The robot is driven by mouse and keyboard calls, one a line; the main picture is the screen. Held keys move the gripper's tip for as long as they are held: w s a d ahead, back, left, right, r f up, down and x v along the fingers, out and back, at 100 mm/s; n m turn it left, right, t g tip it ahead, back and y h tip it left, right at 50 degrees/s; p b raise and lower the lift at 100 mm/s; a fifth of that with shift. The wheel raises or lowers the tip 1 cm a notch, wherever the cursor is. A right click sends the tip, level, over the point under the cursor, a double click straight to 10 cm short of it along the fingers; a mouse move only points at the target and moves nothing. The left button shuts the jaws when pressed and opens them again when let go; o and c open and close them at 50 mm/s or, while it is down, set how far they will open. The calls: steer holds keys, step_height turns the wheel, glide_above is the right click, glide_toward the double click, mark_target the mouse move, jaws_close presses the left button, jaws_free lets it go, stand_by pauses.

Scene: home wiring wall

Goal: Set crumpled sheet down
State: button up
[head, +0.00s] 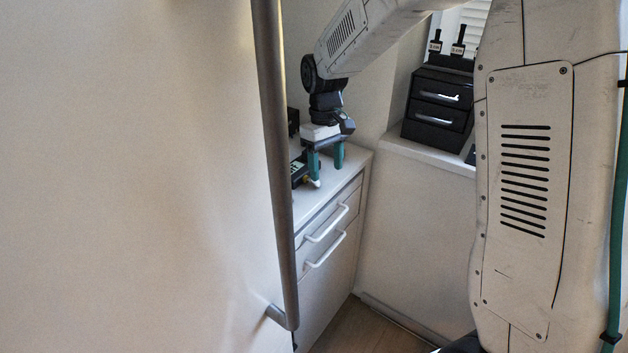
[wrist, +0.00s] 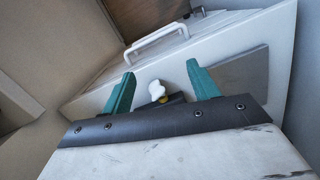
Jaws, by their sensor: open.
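My gripper (head: 326,169) is open above the counter top, with its two teal fingers pointing down. In the wrist view the fingers (wrist: 160,72) stand apart. A small white lumpy piece (wrist: 156,89), which looks like the crumpled sheet, shows between them, with a yellow bit and a dark item just below it. In the head view a small white piece (head: 315,183) lies by the near finger, at the end of a dark device (head: 298,172). I cannot tell whether it touches a finger.
The white counter (head: 312,206) has drawers with white handles (head: 327,224). A large pale door with a long grey bar (head: 274,130) hides its left part. A black drawer box (head: 438,103) stands on a ledge at right. A flat grey patch (wrist: 240,76) lies right of the fingers.

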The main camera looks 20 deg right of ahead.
steer(key=shift+n+t, duration=0.6)
steer(key=shift+n, duration=0.3)
steer(key=w, duration=0.6)
steer(key=shift+w+a+r, duration=0.2)
steer(key=shift+a, duration=0.05)
steer(key=shift+w+d+r, duration=0.1)
steer(key=shift+w+d, duration=0.05)
steer(key=shift+n, duration=0.3)
steer(key=f, duration=0.7)
steer(key=shift+a+f, duration=0.25)
steer(key=shift+f, duration=0.15)
steer(key=c, duration=1.1)
steer(key=shift+r, duration=0.1)
